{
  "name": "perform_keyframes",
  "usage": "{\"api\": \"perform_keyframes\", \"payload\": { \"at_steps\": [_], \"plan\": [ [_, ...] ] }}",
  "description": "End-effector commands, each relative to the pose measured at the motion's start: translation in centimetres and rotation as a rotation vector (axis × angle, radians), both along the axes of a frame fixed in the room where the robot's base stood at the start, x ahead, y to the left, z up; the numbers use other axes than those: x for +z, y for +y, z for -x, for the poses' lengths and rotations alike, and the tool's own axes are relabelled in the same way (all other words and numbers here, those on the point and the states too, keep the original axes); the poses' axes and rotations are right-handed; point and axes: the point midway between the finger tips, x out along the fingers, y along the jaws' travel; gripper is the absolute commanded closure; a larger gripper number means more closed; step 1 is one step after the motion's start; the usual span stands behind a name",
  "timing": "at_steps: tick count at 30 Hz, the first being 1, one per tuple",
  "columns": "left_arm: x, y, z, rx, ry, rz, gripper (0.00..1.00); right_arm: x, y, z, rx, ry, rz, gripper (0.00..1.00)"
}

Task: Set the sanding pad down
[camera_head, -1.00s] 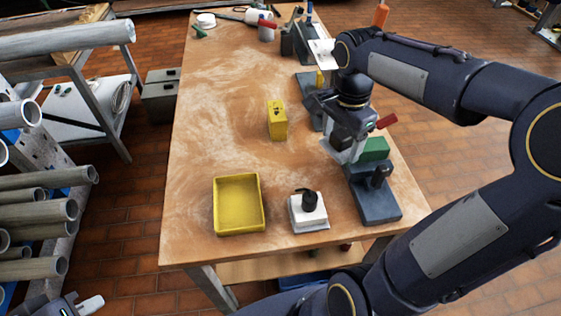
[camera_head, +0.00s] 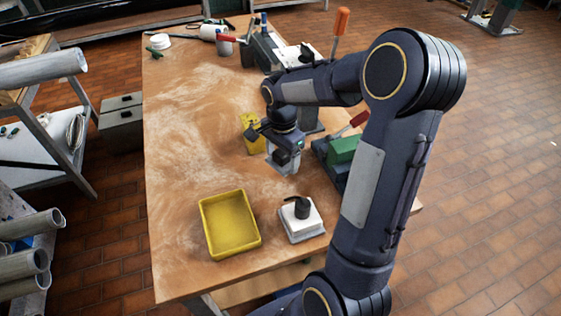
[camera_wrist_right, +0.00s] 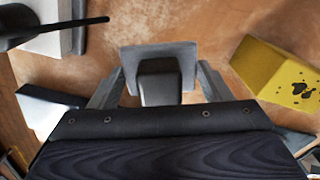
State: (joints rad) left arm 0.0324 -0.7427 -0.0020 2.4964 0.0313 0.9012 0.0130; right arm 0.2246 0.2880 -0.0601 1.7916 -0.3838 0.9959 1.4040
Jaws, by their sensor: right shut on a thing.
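My right gripper (camera_head: 282,152) is shut on the sanding pad (camera_head: 288,168), a light grey plate with a dark block handle. In the right wrist view the pad (camera_wrist_right: 160,52) sits between the two fingers (camera_wrist_right: 160,88), which flank its dark handle. The pad is over the middle of the table, just in front of the yellow block; I cannot tell whether it touches the tabletop. My left gripper is out of view.
A yellow block (camera_head: 252,133) is close by the gripper. A green block (camera_head: 343,149) sits to the right.

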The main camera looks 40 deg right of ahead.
Motion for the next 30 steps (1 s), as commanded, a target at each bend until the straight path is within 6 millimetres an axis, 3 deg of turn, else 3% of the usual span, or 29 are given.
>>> {"api": "perform_keyframes", "payload": {
  "at_steps": [8,15,26,27,30],
  "plan": [
    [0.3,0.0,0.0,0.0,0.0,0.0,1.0,-1.8,-0.7,-1.3,-0.001,0.002,-0.001,0.53],
    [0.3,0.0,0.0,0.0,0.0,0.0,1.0,-4.8,-0.6,-1.3,0.0,0.001,-0.001,0.53],
    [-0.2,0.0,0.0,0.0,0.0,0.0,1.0,-5.3,-0.6,-1.4,0.0,0.0,0.0,0.53],
    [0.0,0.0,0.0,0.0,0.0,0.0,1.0,-5.1,-0.6,-1.4,0.0,-0.001,0.0,0.23],
    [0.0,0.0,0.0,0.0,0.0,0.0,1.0,-5.1,-0.6,-1.4,0.0,0.0,0.0,0.1]
  ]
}}
